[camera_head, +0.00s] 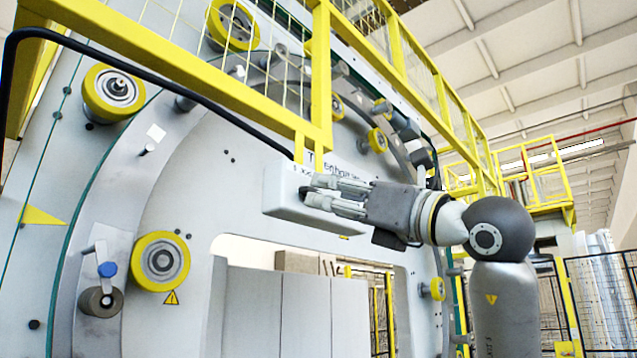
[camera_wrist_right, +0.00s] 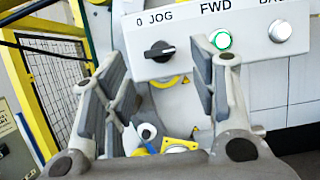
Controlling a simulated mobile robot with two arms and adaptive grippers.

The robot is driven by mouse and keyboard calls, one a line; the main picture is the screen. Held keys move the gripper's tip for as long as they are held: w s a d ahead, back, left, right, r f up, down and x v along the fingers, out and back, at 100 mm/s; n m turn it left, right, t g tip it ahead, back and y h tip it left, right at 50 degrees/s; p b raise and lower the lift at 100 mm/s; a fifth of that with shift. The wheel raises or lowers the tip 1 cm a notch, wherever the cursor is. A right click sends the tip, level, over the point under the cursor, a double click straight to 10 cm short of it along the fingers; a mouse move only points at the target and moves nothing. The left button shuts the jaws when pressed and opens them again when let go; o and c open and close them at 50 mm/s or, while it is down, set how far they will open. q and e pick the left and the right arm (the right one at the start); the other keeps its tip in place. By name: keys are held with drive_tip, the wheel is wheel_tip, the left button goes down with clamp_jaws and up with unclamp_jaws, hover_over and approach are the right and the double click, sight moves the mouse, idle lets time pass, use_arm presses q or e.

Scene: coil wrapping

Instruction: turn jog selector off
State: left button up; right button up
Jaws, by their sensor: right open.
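The jog selector (camera_wrist_right: 160,51) is a black rotary knob on the front of a white control box (camera_wrist_right: 262,55), under the labels "0" and "JOG". Its grip lies nearly level; I cannot tell for certain which label it points to. The box also shows in the head view (camera_head: 283,207), hanging in front of the big ring machine. My right gripper (camera_head: 312,190) is at the box front, its fingers open and empty. In the right wrist view the gripper (camera_wrist_right: 158,62) has its fingers on either side of the knob, apart from it. My left gripper is not in view.
A green-lit button (camera_wrist_right: 222,40) labelled "FWD" and a pale button (camera_wrist_right: 280,31) with a partly cut label sit right of the selector. The right finger is close below the green button. A yellow guard rail (camera_head: 318,85) stands just above the box.

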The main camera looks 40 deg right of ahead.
drive_tip(key=p+x, duration=0.1)
drive_tip(key=x, duration=0.3)
drive_tip(key=c, duration=1)
